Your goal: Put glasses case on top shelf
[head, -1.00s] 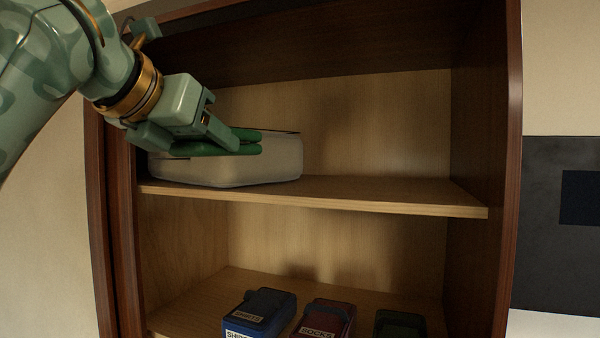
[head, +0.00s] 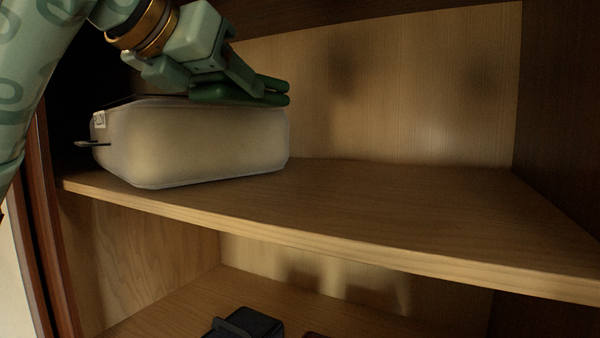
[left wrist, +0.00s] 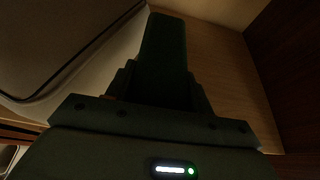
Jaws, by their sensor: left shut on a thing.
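The dark green glasses case (head: 235,94) is long and rounded, with a seam at its right end. My left gripper (head: 256,92) is shut on it, and one finger crosses its near side. In the head view they are level with the top edge of a pale case, in front of or above it; I cannot tell whether they touch it. The top shelf (head: 400,205) lies below. In the left wrist view a dark, blunt shape (left wrist: 165,60) points away from the gripper; it is too dark to tell case from finger. My right gripper is not in view.
The pale, zipped case (head: 195,145) with a small label stands at the left of the top shelf. To its right the shelf is bare up to the dark side wall (head: 560,130). A dark case (head: 245,325) lies on the lower shelf.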

